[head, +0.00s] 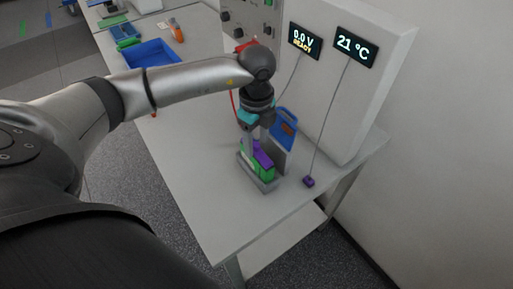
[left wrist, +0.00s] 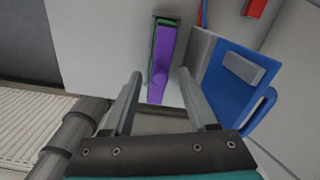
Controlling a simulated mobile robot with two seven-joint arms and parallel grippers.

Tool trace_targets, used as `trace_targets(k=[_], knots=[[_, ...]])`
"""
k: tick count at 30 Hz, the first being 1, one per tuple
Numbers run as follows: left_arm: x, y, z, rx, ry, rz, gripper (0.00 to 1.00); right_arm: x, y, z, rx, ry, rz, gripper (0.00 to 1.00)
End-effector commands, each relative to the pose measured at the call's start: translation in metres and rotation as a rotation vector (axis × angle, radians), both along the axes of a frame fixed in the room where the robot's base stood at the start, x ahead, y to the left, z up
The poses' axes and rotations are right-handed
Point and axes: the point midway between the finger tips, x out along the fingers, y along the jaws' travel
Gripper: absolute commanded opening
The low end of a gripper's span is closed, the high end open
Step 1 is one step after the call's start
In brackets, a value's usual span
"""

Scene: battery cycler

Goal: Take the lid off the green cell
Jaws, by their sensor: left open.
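The green cell (head: 267,172) stands upright in a grey holder (head: 267,186) near the front of the table, with a purple lid (head: 263,157) on top. In the left wrist view the purple lid (left wrist: 162,62) lies beyond and between my fingertips, with a green edge of the cell (left wrist: 164,21) showing at its far end. My left gripper (head: 256,140) points down just above the lid, open and empty. The gripper hides part of the lid in the head view; contact is hard to tell. My right gripper is not in view.
A blue piece with a handle (head: 285,122) stands close behind the holder, also in the left wrist view (left wrist: 240,85). A small purple sensor (head: 308,181) on a cable lies to the right. A white cabinet with displays (head: 357,47) stands behind. A blue tray (head: 150,53) sits further back.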

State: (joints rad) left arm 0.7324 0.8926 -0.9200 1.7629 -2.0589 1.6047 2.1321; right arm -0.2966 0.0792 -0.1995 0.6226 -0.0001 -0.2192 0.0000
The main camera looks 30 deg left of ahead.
Motion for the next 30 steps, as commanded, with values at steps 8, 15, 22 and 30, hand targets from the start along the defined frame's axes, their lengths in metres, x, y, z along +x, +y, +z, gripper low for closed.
trace_targets(k=[8, 15, 22, 30], knots=[[-0.0001, 0.0, 0.0004, 0.0, 0.0, 0.0, 0.41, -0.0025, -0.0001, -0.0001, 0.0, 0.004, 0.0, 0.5], [-0.0001, 0.0, 0.0006, 0.0, 0.0, 0.0, 0.14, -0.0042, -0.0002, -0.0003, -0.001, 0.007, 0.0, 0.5], [-0.0001, 0.0001, 0.0007, 0.0, 0.0, 0.001, 0.0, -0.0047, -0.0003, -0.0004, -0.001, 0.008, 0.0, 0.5], [0.0, 0.0002, 0.0008, 0.0, 0.0, 0.001, 0.0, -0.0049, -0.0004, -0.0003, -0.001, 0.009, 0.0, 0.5]])
